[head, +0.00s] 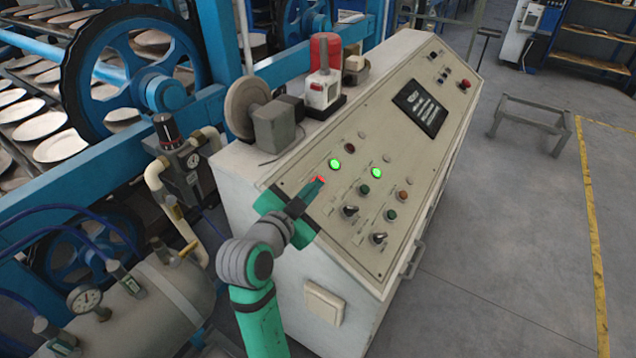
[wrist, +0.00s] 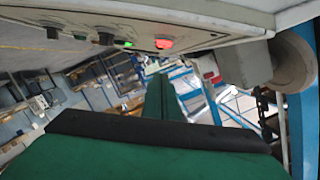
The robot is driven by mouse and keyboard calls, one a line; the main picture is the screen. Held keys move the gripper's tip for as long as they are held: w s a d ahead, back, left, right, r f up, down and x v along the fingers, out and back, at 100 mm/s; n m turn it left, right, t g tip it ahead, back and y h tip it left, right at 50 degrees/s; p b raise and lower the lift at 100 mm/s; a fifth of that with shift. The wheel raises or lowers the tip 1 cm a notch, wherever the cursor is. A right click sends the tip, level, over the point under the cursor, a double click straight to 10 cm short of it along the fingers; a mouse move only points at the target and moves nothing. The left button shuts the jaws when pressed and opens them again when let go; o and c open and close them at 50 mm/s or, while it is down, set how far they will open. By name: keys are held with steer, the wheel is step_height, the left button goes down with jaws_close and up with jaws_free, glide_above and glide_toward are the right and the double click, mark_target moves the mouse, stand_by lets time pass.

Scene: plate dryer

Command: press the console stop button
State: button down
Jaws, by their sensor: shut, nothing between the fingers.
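The console (head: 300,245) is a pale grey cabinet with a sloped panel. A red lit button (head: 320,180) sits at the panel's near-left end, partly covered by my gripper; it glows red in the wrist view (wrist: 164,43) too. I cannot read the labels to confirm which button is stop. My gripper (head: 314,189) is green and shut, with its fingertips close to the red button in the head view. In the wrist view the shut fingers (wrist: 162,82) appear below the button with a gap in the picture. I cannot tell whether they touch the console.
Green lit buttons (head: 335,164) (head: 376,172) and black knobs (head: 350,211) are near the red button. Another red button (head: 465,84) is at the panel's far end. A red-topped device (head: 324,75) stands on the console's top. Blue machinery (head: 120,70) is at left; the floor at right is mostly open.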

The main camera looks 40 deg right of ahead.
steer(key=v, duration=0.5)
steer(key=shift+w+a, duration=0.1)
steer(key=shift+w, duration=0.1)
steer(key=shift+s+r, duration=0.1)
steer(key=shift+s, duration=0.1)
steer(key=shift+w, duration=0.1)
stand_by(0.5)
